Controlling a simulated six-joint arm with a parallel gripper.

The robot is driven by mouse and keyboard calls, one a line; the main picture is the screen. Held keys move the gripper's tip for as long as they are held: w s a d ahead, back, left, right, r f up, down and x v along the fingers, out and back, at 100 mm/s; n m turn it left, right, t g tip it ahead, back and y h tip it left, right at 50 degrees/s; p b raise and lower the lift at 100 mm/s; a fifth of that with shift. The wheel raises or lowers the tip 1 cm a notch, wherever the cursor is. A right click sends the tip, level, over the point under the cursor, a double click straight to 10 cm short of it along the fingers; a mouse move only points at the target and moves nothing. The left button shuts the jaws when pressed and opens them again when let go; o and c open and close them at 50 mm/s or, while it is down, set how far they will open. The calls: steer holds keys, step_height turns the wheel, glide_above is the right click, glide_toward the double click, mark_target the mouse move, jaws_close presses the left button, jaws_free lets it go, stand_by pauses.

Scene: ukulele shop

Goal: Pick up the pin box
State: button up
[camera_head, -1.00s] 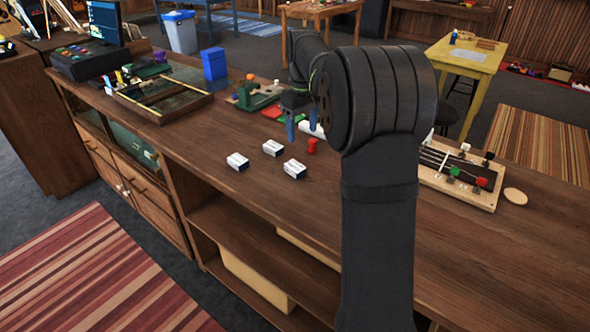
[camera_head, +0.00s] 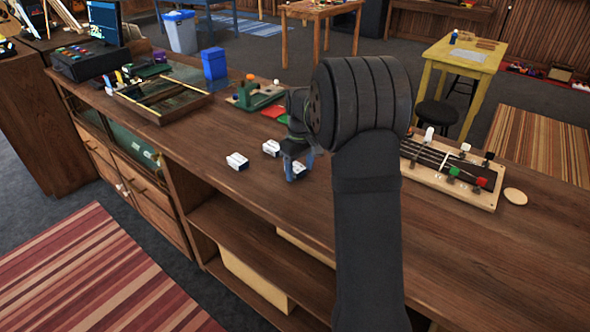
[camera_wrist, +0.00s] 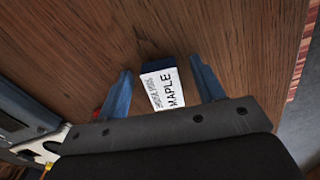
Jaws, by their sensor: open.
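Three small white boxes with dark blue ends lie on the wooden counter in the head view: one at the left (camera_head: 237,162), one further back (camera_head: 271,148), and one at the right (camera_head: 301,173). My gripper (camera_head: 299,168) is low over the right box and partly hides it. In the wrist view a box (camera_wrist: 163,88) lies between my open blue fingers (camera_wrist: 161,66), with counter visible around it. Its label reads MAPLE; the smaller print is hard to read. I cannot tell whether the fingers touch it.
A wooden board with strings and coloured knobs (camera_head: 452,172) lies right of my arm. A framed tray (camera_head: 165,101), a blue container (camera_head: 214,64) and a green tool (camera_head: 255,95) stand further back. The counter (camera_head: 205,130) is clear left of the boxes.

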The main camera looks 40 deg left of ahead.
mark_target(300, 169)
steer(key=c, duration=1.1)
steer(key=shift+o, duration=0.2)
steer(key=shift+r, duration=0.1)
steer(key=shift+r, duration=0.6)
step_height(300, 169, up, 3)
steer(key=shift+f, duration=0.1)
steer(key=w+d+r, duration=0.3)
steer(key=d+r, duration=0.4)
steer(key=d, duration=0.4)
steer(key=shift+d, duration=0.2)
